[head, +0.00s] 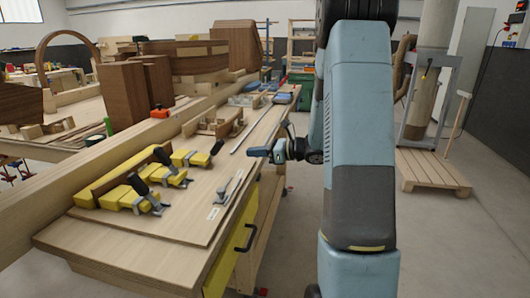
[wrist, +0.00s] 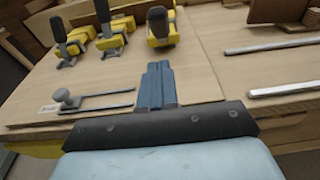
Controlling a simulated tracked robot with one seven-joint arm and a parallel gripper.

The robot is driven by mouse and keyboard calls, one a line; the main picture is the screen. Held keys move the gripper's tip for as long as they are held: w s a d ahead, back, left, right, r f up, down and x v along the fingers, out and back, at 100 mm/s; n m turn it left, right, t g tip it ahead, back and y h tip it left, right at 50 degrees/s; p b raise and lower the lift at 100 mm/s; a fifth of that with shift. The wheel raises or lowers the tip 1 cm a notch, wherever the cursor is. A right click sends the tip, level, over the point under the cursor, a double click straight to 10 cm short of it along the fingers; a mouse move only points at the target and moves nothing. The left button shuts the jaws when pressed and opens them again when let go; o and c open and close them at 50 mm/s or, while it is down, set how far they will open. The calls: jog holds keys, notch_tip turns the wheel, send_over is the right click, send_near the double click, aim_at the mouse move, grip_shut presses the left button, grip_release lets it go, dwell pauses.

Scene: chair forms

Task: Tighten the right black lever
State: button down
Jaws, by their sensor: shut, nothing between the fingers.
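Several yellow clamp blocks with black levers sit on the wooden workbench in the head view. The right black lever (head: 217,146) stands tilted on the rightmost yellow block (head: 192,158); the same lever appears to be the rightmost one in the wrist view (wrist: 157,20). Another lever (head: 162,156) and a front lever (head: 139,185) stand to its left. My gripper (head: 254,152) is at the bench's right edge, pointing left toward the clamps, apart from them. In the wrist view my gripper's fingers (wrist: 158,70) are together and empty, below the rightmost lever.
A metal clamp bar (head: 228,188) lies near the bench's right edge, also low left in the wrist view (wrist: 95,102). A long rod (head: 252,130) and wooden forms (head: 216,122) lie farther back. Bare board separates my gripper from the clamps.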

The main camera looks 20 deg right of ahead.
aim_at(215, 151)
jog(key=x, duration=0.4)
jog(key=shift+w+a, duration=0.2)
jog(key=shift+a, duration=0.1)
jog(key=shift+w+a+r, duration=0.45)
jog(key=shift+a+r, duration=0.2)
jog(key=shift+r, duration=0.1)
jog(key=shift+w+a+r, duration=0.4)
jog(key=shift+a, duration=0.05)
jog(key=shift+d, duration=0.2)
jog(key=shift+a+r, duration=0.1)
